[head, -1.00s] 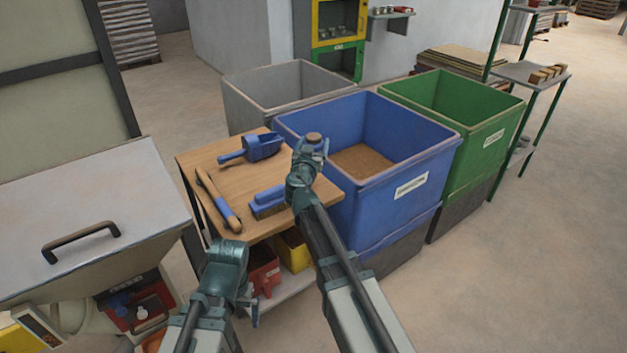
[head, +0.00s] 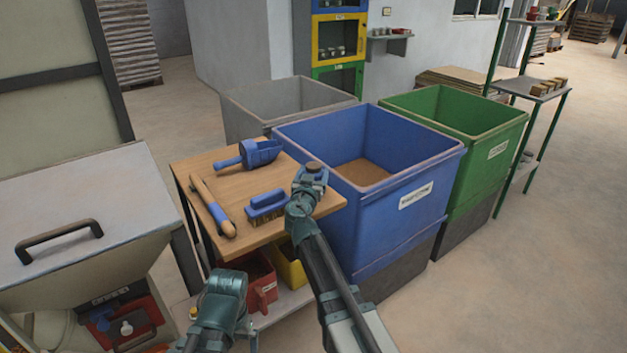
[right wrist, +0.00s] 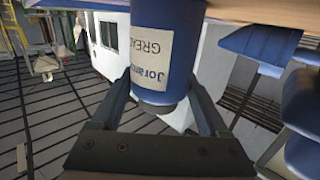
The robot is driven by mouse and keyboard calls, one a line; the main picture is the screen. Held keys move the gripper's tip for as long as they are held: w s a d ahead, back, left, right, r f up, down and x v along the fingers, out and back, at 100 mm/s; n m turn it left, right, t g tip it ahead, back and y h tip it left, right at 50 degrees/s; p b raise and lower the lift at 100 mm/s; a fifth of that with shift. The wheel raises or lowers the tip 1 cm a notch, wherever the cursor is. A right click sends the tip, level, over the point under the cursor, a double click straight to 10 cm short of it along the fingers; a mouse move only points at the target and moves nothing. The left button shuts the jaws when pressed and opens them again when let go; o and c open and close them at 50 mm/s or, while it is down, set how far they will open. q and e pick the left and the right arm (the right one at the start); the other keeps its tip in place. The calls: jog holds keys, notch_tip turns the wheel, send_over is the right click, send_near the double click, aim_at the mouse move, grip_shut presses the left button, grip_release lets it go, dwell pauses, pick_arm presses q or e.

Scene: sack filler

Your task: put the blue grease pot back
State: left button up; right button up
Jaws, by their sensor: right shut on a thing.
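The blue grease pot (right wrist: 165,45) is in my right gripper (right wrist: 160,100). In the right wrist view it fills the top middle, with a pale label reading "GREA" upside down and a finger on each side. The pot appears over the right end of the wooden table, in front of the blue bin. My left gripper (head: 224,290) is low at the bottom, empty as far as I see; its fingers are not clear.
The wooden table (head: 200,165) holds a blue scoop (head: 250,154), a blue brush (head: 266,205) and a wooden-handled tool (head: 212,205). Blue (head: 400,220), green (head: 480,150) and grey (head: 240,115) bins stand behind and right. A coloured cabinet (head: 338,45) and wall shelf (head: 390,45) are at the back.

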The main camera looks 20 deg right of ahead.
jog(key=shift+r, duration=0.1)
jog(key=shift+f, duration=0.25)
jog(key=o, duration=1.6)
jog(key=shift+r, duration=0.2)
jog(key=shift+s+a, duration=0.1)
jog(key=shift+s, duration=0.2)
jog(key=v, duration=1.1)
jog(key=shift+s+a+r+p, duration=0.1)
jog(key=shift+s+p, duration=0.15)
jog(key=shift+p, duration=0.15)
jog(key=shift+w, duration=0.1)
